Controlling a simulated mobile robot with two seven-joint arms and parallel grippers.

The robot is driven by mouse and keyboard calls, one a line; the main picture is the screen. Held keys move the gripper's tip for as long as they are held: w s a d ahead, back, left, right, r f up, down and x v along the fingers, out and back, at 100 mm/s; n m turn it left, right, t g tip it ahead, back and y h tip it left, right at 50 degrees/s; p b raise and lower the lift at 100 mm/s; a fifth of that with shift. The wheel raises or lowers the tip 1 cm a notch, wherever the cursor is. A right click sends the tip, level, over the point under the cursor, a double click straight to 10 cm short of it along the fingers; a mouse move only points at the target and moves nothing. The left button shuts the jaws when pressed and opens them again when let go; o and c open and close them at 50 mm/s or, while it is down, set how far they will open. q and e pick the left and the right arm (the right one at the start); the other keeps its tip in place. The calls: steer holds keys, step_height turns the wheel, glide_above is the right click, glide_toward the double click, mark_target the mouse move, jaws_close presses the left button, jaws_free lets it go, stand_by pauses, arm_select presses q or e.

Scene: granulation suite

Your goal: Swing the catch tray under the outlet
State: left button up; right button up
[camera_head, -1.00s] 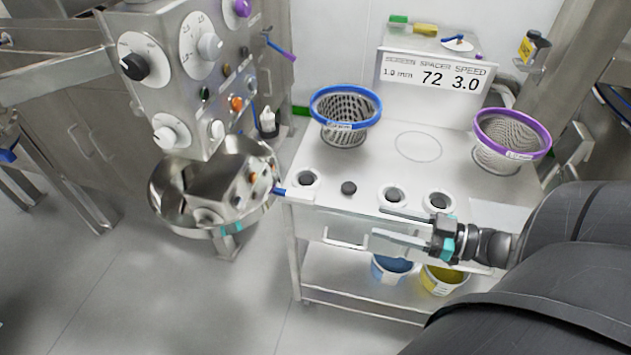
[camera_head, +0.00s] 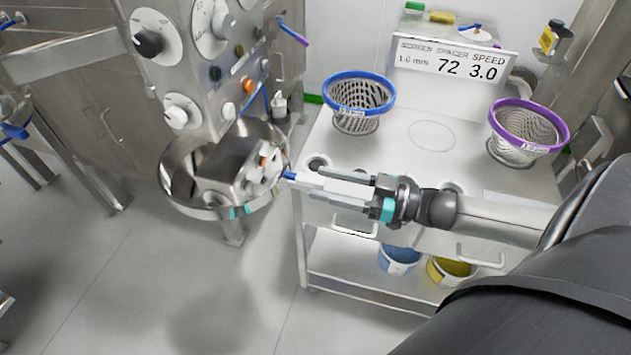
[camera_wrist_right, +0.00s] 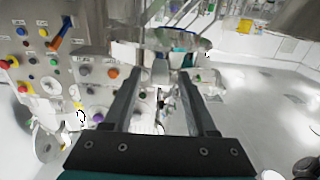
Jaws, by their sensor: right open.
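The catch tray (camera_head: 172,188) is a round, shiny metal pan at the machine's lower end in the head view, with a teal mark on its front rim. A grey metal housing (camera_head: 230,172) with small coloured knobs overlaps its middle and hides the outlet. A small blue-tipped part (camera_head: 288,176) sticks out at the tray's right side. My right gripper (camera_head: 304,190) is open, its fingertips close by that blue tip; I cannot tell whether they touch. In the right wrist view its two fingers (camera_wrist_right: 158,80) are apart, with metal and teal parts beyond them. My left gripper is not in view.
A white trolley (camera_head: 385,150) stands to the right, carrying a blue-rimmed basket (camera_head: 359,92) and a purple-rimmed basket (camera_head: 528,126). Blue (camera_head: 400,260) and yellow (camera_head: 450,270) tubs sit on its lower shelf. The machine's control panel (camera_head: 215,75) rises above the tray. Floor in front is clear.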

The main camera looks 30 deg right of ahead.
steer(key=shift+x, duration=1.4)
steer(key=shift+c, duration=0.2)
jaws_close()
